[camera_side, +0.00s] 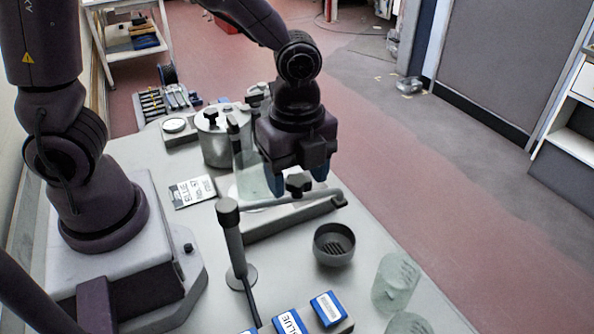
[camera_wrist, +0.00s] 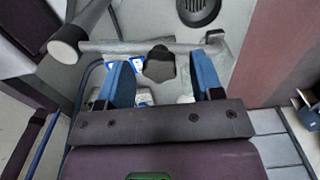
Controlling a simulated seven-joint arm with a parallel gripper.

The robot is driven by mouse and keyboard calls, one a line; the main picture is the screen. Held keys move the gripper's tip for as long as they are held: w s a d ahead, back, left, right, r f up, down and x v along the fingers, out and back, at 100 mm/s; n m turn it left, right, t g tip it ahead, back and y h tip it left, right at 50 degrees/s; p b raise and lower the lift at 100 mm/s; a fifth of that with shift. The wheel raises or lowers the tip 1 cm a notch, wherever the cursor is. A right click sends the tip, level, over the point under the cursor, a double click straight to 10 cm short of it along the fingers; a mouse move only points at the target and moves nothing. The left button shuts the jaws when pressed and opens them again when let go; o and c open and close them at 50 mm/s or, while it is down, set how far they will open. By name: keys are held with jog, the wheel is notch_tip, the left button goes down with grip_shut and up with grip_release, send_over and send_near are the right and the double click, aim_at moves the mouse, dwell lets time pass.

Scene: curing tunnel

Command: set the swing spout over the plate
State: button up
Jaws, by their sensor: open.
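The swing spout (camera_side: 320,195) is a grey horizontal bar running from a capped upright post (camera_side: 232,240) to a short tip at the right. A dark lobed knob (camera_side: 298,184) stands on the bar. My gripper (camera_side: 297,180) is open, with its blue fingers on either side of the knob. In the wrist view, the knob (camera_wrist: 160,65) lies between the fingertips (camera_wrist: 164,66), with gaps on both sides; the spout bar (camera_wrist: 120,46) crosses just beyond. A pale round surface (camera_side: 238,192), perhaps the plate, is partly hidden behind my gripper.
A dark bowl with a slotted bottom (camera_side: 334,246) stands right of the post. Blue boxes (camera_side: 290,322) and clear glasses (camera_side: 396,282) are at the front. A lidded metal pot (camera_side: 213,140) and a printed card (camera_side: 193,192) are behind and left.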

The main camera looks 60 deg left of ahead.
grip_shut()
jog(key=shift+a, duration=0.1)
jog(key=s+a+n, duration=0.4)
jog(key=a+n, duration=0.7)
jog(key=n, duration=0.3)
jog(key=shift+s, duration=0.4)
jog(key=shift+a+n, duration=0.15)
jog(key=shift+n, duration=0.15)
dwell(0.3)
grip_release()
